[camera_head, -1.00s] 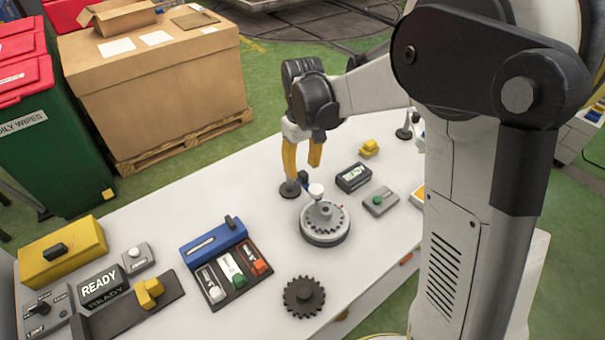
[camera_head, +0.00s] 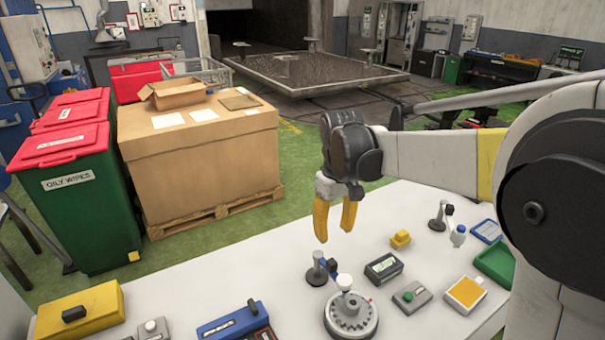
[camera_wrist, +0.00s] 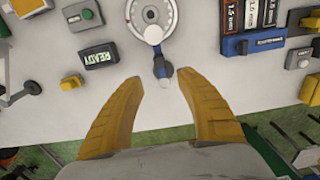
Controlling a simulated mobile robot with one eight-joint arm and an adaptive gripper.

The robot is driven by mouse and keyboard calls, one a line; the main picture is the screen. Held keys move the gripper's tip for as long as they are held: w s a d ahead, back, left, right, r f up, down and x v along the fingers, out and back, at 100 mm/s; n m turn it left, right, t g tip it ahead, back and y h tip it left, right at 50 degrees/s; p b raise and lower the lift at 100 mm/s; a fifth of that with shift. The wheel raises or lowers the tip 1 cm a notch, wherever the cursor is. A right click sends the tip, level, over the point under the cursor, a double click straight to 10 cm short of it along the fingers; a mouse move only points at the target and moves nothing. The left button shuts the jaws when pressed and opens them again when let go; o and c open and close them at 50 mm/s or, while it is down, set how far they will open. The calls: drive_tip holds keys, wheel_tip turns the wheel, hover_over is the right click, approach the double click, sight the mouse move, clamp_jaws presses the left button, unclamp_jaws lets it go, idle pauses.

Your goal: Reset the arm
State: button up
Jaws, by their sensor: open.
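My gripper (camera_head: 335,220) has yellow fingers pointing down. It hangs above the white table (camera_head: 210,275), near its far edge, with nothing between the fingers. In the wrist view the two fingers (camera_wrist: 160,100) are spread apart, and the table shows below them. A stand with a dark foot and a blue-and-white piece (camera_wrist: 160,62) lies ahead of the fingertips, apart from them. The rest of my arm reaches in from the right.
On the table are a round toothed dial (camera_head: 351,314), a READY display (camera_head: 384,269), a green-button box (camera_head: 411,295), a yellow block (camera_head: 401,239) and a blue-handled box (camera_head: 232,322). A carton (camera_head: 200,155) and a green OILY WIPES bin (camera_head: 75,200) stand behind. Green floor lies beyond the table.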

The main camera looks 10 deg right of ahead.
drive_tip(key=s+d+f+m+t+b, duration=0.1)
drive_tip(key=s+m+t+b, duration=0.1)
drive_tip(key=s, duration=0.8)
drive_tip(key=s+d+f+m+t+b, duration=0.1)
drive_tip(key=s+d+m+t+b, duration=0.1)
drive_tip(key=s+t, duration=0.3)
drive_tip(key=s, duration=0.4)
drive_tip(key=shift+s+d+f, duration=0.25)
drive_tip(key=shift+s, duration=0.1)
drive_tip(key=shift+d, duration=0.15)
